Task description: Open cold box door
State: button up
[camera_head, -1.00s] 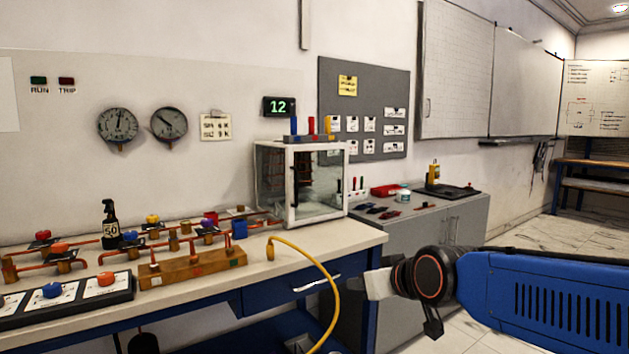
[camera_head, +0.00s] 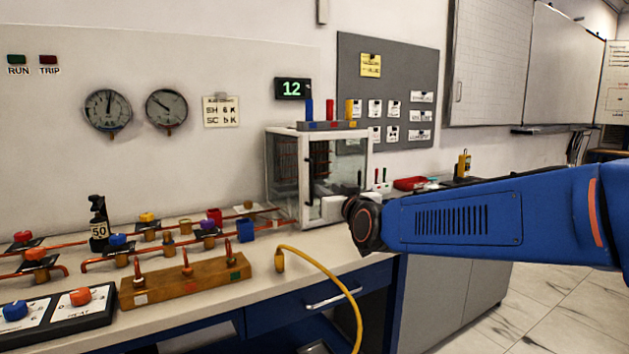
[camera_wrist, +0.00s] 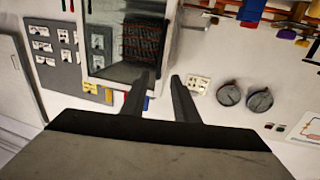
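The cold box is a white-framed glass box (camera_head: 284,210) with dark red coils inside, on the back right of the bench. I cannot tell from the head view whether its door is open. In the wrist view the cold box (camera_wrist: 98,72) appears upside down, beyond my fingers. My gripper (camera_wrist: 163,82) has two dark fingers held apart with nothing between them. In the head view my arm comes from the right and its dark wrist is before the box's lower right side; the fingers cannot be made out there.
Red, blue and yellow pegs stand in a grey rack (camera_head: 327,126) on the box. A wooden block (camera_head: 200,280) and a yellow hose (camera_head: 325,268) are at the bench front, left of my arm. A drawer handle (camera_head: 333,299) shows below. Two gauges (camera_head: 108,111) hang on the wall.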

aim_at(312, 178)
jog(key=x, duration=1.3)
grip_shut()
